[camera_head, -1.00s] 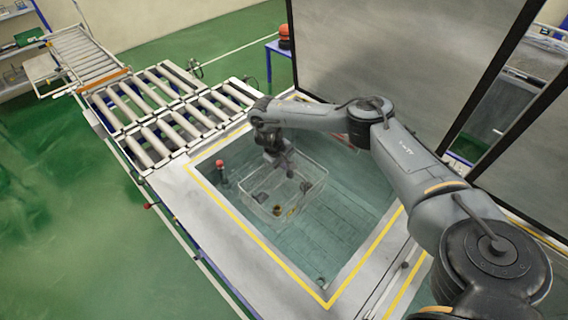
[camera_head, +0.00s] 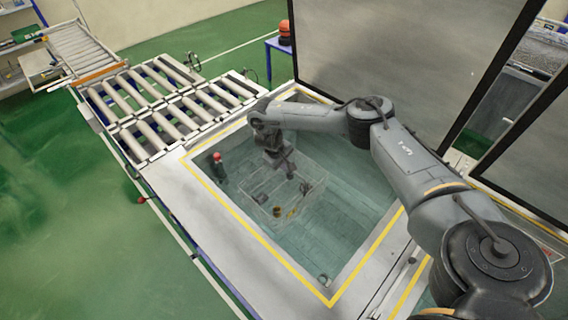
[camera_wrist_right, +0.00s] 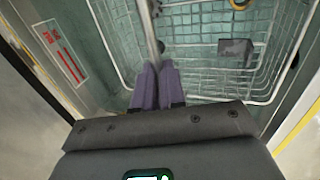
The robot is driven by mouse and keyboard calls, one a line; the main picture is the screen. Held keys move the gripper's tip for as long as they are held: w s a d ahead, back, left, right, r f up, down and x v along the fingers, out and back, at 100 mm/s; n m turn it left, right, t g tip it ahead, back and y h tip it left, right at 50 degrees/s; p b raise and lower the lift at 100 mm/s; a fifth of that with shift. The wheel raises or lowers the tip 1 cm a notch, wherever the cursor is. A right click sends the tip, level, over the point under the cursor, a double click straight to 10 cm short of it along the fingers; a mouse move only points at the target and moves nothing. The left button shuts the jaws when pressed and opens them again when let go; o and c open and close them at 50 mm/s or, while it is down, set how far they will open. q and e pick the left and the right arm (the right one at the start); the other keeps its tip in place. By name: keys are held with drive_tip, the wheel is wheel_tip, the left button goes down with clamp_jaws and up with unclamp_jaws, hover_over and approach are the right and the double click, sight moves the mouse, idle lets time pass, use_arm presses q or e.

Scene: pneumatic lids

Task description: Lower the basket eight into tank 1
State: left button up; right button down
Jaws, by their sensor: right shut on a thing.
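The wire basket (camera_head: 296,212) hangs inside the tank (camera_head: 330,260) with the yellow-lined rim, towards its far left part. Much of the basket looks faint, as if under the water. It holds several small parts, one of them a yellowish ring (camera_head: 277,210). My right gripper (camera_head: 287,170) is above the basket, at its back side. In the right wrist view its two purple fingers (camera_wrist_right: 158,82) are shut on a bar of the basket (camera_wrist_right: 205,60). No number on the basket or tank can be read. My left gripper is not in view.
A roller conveyor (camera_head: 160,105) stands left of the tank. A red-topped post (camera_head: 217,158) stands at the tank's left inner side. Large grey panels (camera_head: 400,60) stand behind the tank. The front part of the tank is free.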

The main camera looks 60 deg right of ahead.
wheel_tip(320, 180, down, 10)
drive_tip(key=b, duration=0.4)
drive_tip(key=shift+r, duration=0.15)
idle(0.7)
drive_tip(key=shift+w, duration=0.1)
idle(0.5)
drive_tip(key=shift+f+b, duration=0.45)
drive_tip(key=shift+f, duration=0.25)
idle(0.3)
drive_tip(key=c, duration=1.1)
unclamp_jaws()
drive_tip(key=shift+f, duration=0.1)
